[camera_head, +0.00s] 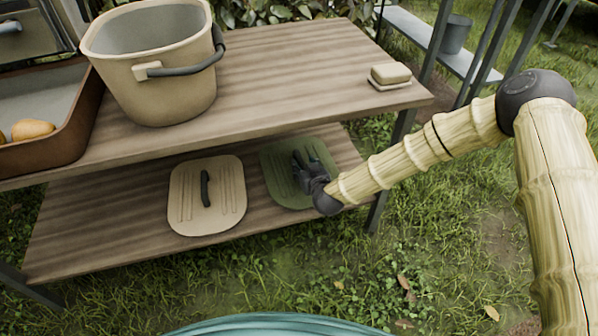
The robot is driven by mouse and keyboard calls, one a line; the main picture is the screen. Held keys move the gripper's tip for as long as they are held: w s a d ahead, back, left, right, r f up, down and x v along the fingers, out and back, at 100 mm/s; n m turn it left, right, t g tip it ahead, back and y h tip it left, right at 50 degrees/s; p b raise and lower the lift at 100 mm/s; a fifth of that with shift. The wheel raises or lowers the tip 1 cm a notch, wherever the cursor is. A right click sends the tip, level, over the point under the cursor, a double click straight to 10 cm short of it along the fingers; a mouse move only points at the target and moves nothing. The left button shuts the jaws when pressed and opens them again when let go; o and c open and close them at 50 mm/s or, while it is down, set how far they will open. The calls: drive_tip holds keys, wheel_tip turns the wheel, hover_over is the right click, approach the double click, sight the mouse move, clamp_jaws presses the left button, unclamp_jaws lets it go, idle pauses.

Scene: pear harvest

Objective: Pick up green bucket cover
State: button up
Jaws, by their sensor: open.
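The green bucket cover (283,189) lies flat on the lower wooden shelf, near its right end. My gripper (303,165) is open over the middle of the green cover, reaching in from the right. It hides the middle of the cover and its handle, so I cannot tell whether the fingers are around the handle or touch it.
A beige cover (185,205) with a dark handle lies left of the green one. The upper shelf (290,75) overhangs close above and holds a beige bucket (170,95), a soap-like block (390,75) and a brown tray (75,140). A table leg (388,170) stands beside my arm.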

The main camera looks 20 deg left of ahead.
sight(301, 162)
drive_tip(key=shift+b+x, duration=1.75)
drive_tip(key=shift+x, duration=0.6)
drive_tip(key=shift+w+a, duration=0.15)
drive_tip(key=shift+w, duration=0.05)
clamp_jaws()
